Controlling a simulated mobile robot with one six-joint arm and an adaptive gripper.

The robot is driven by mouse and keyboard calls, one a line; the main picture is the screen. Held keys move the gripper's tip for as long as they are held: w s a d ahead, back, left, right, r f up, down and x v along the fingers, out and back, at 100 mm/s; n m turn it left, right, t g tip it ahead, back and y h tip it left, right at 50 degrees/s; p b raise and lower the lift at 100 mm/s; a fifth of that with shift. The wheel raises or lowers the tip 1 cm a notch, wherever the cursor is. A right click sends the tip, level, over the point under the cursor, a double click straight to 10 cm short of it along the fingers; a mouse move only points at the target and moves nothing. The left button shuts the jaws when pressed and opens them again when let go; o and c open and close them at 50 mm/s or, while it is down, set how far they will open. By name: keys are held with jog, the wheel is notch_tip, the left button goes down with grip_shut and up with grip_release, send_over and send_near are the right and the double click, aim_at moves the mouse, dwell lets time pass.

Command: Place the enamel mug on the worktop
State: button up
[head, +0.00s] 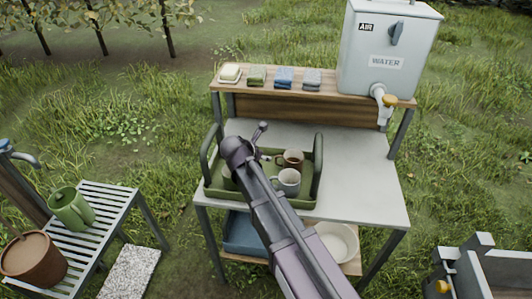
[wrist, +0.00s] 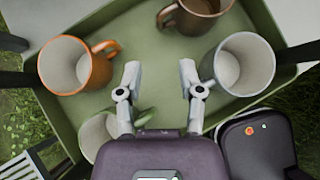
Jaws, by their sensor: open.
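A green tray (head: 216,192) with raised end handles stands on the grey worktop (head: 365,185). In the head view it holds a brown mug (head: 292,160) and a pale grey-white mug (head: 288,182); my arm hides part of it. The wrist view shows the pale mug (wrist: 243,64) at right, the brown mug (wrist: 197,17) at top, an orange mug (wrist: 75,65) at left and a pale green-handled mug (wrist: 98,135) at lower left. I cannot tell for certain which is enamel. My gripper (wrist: 160,75) is open and empty over the tray, its fingers between the orange and pale mugs.
The worktop is clear right of the tray. Below are a blue bin (head: 243,235) and a white basin (head: 337,241). A slatted bench (head: 110,205) is at left.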

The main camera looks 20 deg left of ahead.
jog(key=shift+p+v, duration=0.7)
jog(key=shift+v, duration=0.6)
jog(key=shift+o, duration=0.4)
jog(key=shift+a+f+m+g+h+b, duration=0.2)
jog(key=shift+a+m+g+h+b, duration=0.1)
jog(key=shift+a+m+h, duration=0.55)
jog(key=shift+w+f, duration=0.1)
jog(key=b+x, duration=0.5)
jog(key=x, duration=0.2)
jog(key=shift+a, duration=0.2)
jog(key=shift+b+x, duration=0.5)
jog(key=shift+x, duration=0.3)
